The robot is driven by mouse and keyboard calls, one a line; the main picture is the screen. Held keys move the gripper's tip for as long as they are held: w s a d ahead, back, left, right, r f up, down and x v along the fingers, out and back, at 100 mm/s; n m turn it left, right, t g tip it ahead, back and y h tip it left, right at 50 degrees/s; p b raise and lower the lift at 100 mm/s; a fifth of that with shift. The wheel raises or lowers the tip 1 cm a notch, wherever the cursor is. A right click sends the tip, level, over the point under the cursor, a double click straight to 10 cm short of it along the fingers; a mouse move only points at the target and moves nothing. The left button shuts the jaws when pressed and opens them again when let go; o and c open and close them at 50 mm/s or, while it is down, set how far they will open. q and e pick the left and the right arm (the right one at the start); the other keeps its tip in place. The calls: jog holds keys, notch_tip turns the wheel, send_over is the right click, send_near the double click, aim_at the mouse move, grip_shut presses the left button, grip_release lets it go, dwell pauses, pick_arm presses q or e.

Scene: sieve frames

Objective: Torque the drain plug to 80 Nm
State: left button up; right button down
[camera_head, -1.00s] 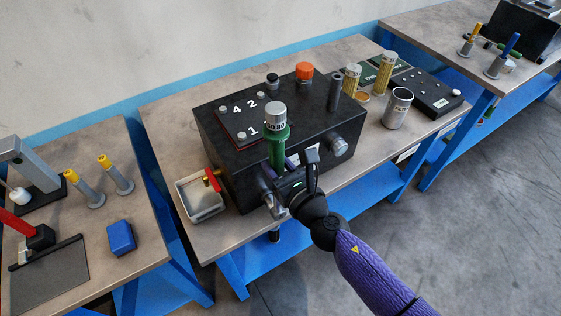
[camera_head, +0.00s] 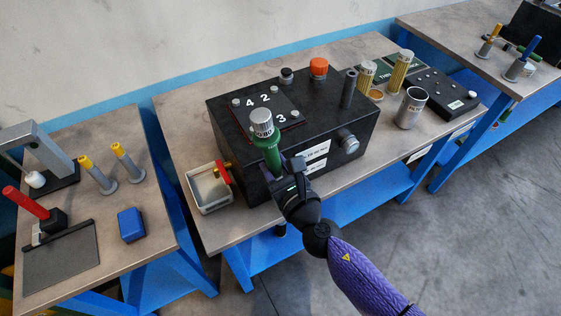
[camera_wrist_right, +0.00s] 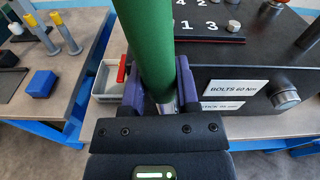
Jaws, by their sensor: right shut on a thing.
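My right gripper (camera_head: 284,178) is shut on a green tool (camera_head: 270,153) with a grey cap marked with digits. It holds the tool slightly tilted, in front of the black housing (camera_head: 317,130) near its left side. In the right wrist view the green grip (camera_wrist_right: 147,45) stands between my purple fingers, with a silver shaft below; its lower end is hidden. A silver round fitting (camera_head: 348,141) sits at the right of the housing's front face and shows in the wrist view (camera_wrist_right: 285,96). I cannot tell whether it is the drain plug. My left gripper is not in view.
A numbered plate (camera_head: 244,103) with bolts and an orange cap (camera_head: 319,67) are on top. A metal cup (camera_head: 411,108) stands to the right. A white label (camera_wrist_right: 235,87) reads "BOLTS 60 Nm".

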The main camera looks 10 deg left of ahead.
jog(key=shift+s+a, duration=0.15)
jog(key=shift+a, duration=0.05)
jog(key=shift+s+a+f+n, duration=0.1)
jog(key=shift+s+a+n, duration=0.35)
jog(key=shift+a+n, duration=0.2)
jog(key=shift+w+d, duration=0.1)
jog(key=shift+w+d+r+m, duration=0.2)
jog(key=shift+w+d+m, duration=0.2)
jog(key=shift+d+m, duration=0.15)
jog(key=shift+d, duration=0.1)
dwell(0.5)
jog(key=shift+w+d+m, duration=0.25)
jog(key=shift+d+m, duration=0.05)
